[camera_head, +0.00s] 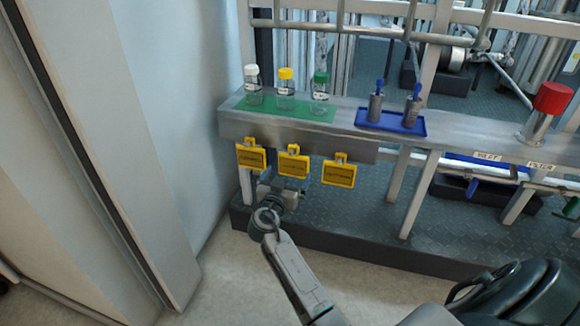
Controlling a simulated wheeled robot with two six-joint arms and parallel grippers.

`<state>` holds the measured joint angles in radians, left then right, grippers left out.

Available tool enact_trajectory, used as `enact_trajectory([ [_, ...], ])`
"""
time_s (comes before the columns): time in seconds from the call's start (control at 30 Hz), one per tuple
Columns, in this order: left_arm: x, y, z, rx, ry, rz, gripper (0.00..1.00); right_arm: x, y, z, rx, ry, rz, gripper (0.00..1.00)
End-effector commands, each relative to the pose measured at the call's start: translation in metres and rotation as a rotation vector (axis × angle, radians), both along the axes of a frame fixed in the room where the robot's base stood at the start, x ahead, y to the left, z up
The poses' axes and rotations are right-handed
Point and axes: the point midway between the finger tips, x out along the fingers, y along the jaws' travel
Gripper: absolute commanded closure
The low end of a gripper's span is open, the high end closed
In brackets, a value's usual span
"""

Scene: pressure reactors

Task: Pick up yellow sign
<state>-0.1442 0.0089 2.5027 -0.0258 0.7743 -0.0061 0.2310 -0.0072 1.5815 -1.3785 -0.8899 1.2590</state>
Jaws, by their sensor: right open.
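Three yellow signs with dark lettered panels hang in a row on the front of the metal shelf (350,148): a left sign (251,155), a middle sign (293,162) and a right sign (339,171). My right gripper (284,184) is open just below the left and middle signs, close to the lower edge of the middle one. I cannot tell whether it touches that sign. Nothing shows between its fingers. My left gripper is not in view.
A green mat (300,112) on the shelf holds three bottles with white, yellow and green caps. A blue tray (391,122) with two blue-topped items stands beside it. A red-topped post (551,98) is at right. A white wall panel (110,150) borders the left.

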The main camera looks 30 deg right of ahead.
Motion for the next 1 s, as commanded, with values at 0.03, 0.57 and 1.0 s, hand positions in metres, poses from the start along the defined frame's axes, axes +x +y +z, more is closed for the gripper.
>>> enact_trajectory([
  [0.03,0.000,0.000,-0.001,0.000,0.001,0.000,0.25,0.002,-0.003,0.000,-0.001,0.001,0.000,0.00],
  [0.57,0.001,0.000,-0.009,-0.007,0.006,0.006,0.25,0.035,-0.047,0.006,-0.001,0.001,0.001,0.00],
  [1.0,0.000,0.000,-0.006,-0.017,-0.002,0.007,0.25,0.035,-0.047,0.006,0.001,0.001,0.002,0.33],
])
